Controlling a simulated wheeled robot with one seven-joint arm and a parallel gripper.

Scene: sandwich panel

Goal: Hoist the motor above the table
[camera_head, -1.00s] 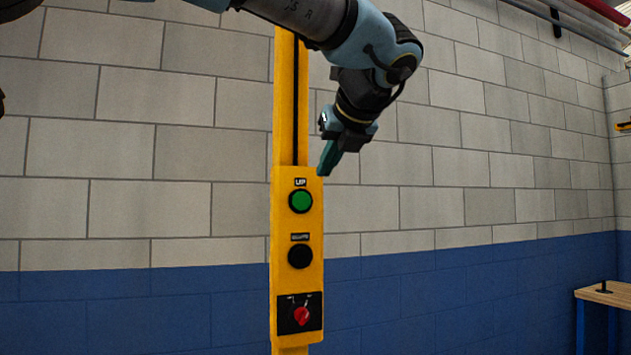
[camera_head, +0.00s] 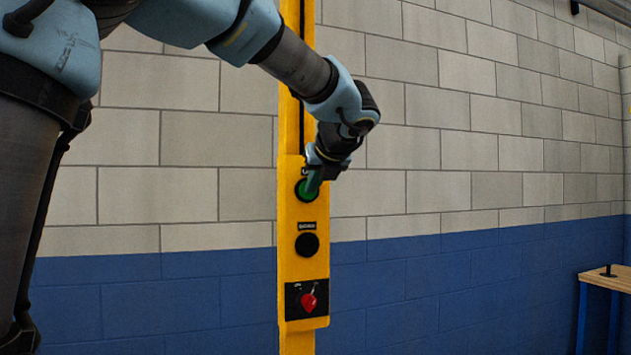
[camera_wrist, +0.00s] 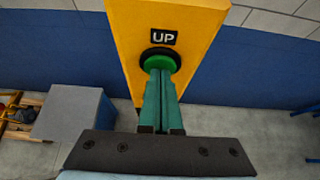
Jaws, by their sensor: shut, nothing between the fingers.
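A yellow control panel (camera_head: 289,262) stands on a yellow post in the middle of the head view. It carries a green UP button (camera_head: 302,196), a black button (camera_head: 307,244) below it and a red rotary switch (camera_head: 308,300) at the bottom. My gripper (camera_head: 311,189) is shut and empty, with its green fingertips at the UP button and partly covering it. In the wrist view the closed fingers (camera_wrist: 160,80) reach the button (camera_wrist: 160,57) under the UP label; I cannot tell whether it is pressed in. The motor and a hoist hook do not show.
A block wall (camera_head: 430,190), white above and blue below, stands behind the post. A wooden-topped bench (camera_head: 607,277) is at the lower right. In the wrist view a grey box (camera_wrist: 72,112) stands on the floor at the left.

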